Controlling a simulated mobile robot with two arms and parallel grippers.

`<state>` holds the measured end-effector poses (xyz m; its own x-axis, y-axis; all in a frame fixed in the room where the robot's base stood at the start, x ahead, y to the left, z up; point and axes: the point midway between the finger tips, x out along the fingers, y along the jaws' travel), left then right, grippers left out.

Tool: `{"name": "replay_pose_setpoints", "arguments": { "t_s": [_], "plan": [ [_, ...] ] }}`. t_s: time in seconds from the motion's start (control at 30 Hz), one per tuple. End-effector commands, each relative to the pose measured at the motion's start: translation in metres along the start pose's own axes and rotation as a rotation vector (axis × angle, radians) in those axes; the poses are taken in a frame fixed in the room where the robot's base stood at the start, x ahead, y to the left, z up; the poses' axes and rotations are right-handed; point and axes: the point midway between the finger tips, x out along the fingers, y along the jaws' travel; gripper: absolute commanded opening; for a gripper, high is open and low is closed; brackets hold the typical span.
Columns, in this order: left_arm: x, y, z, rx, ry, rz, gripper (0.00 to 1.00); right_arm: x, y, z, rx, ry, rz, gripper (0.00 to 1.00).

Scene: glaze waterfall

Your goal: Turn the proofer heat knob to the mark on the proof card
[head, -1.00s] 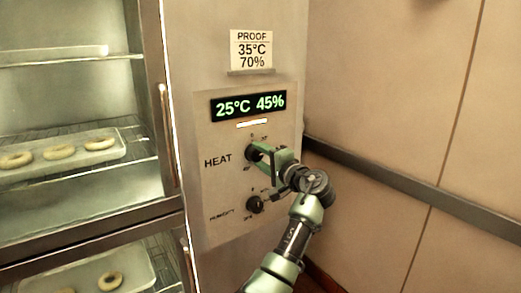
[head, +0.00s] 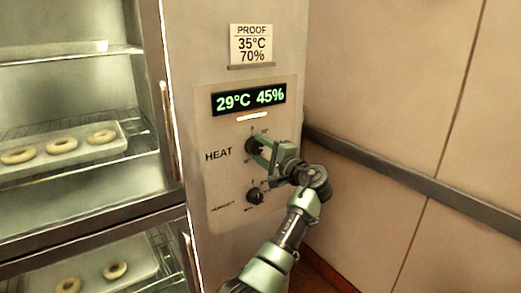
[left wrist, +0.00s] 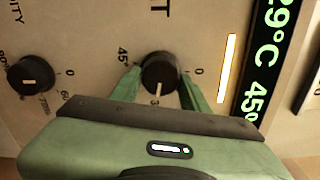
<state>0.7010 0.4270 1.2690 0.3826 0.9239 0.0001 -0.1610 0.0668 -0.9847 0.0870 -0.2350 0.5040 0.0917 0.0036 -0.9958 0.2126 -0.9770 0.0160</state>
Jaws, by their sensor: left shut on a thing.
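The black heat knob (head: 253,145) is on the proofer's control panel beside the word HEAT. In the left wrist view the knob (left wrist: 160,72) sits between the two green fingers of my left gripper (left wrist: 161,88), which is shut on it. The left gripper (head: 262,151) also shows in the head view, reaching in from the lower right. The proof card (head: 251,45) reads 35°C and 70%. The display (head: 249,98) reads 29°C 45%. The fingers hide part of the knob's dial in the head view. My right gripper is not in view.
The humidity knob (head: 254,196) is below the heat knob. A door handle (head: 170,135) stands left of the panel. Racks with trays of dough rings (head: 58,145) are behind the glass. A wall rail (head: 400,182) runs along the right wall.

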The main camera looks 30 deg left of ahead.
Motion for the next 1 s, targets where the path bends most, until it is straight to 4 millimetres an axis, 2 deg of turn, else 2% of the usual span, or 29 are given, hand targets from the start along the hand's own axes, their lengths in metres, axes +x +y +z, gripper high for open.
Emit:
{"name": "replay_pose_setpoints", "arguments": {
  "t_s": [0.03, 0.07, 0.1, 0.13, 0.5, 0.8, 1.0],
  "plan": [
    [0.0, -0.001, -0.001, -0.001, 0.002, -0.003, 0.05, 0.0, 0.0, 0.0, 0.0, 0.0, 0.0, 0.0],
    [0.0, -0.001, -0.001, -0.001, 0.002, -0.003, 0.51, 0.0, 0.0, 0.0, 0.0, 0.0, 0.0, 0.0],
    [0.0, -0.001, -0.001, -0.001, 0.002, -0.003, 0.62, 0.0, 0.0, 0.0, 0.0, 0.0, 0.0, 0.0],
    [0.0, -0.001, -0.001, -0.001, 0.002, -0.003, 0.66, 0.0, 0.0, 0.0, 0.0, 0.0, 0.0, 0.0],
    [-0.004, 0.001, -0.001, -0.002, 0.002, -0.001, 0.66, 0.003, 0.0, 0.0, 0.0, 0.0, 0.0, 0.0],
    [-0.052, 0.004, -0.002, -0.005, 0.004, -0.001, 0.66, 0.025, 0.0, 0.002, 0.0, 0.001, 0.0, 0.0],
    [-0.074, 0.001, -0.002, -0.002, 0.002, -0.002, 0.66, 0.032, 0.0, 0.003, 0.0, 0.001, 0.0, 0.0]
  ]
}}
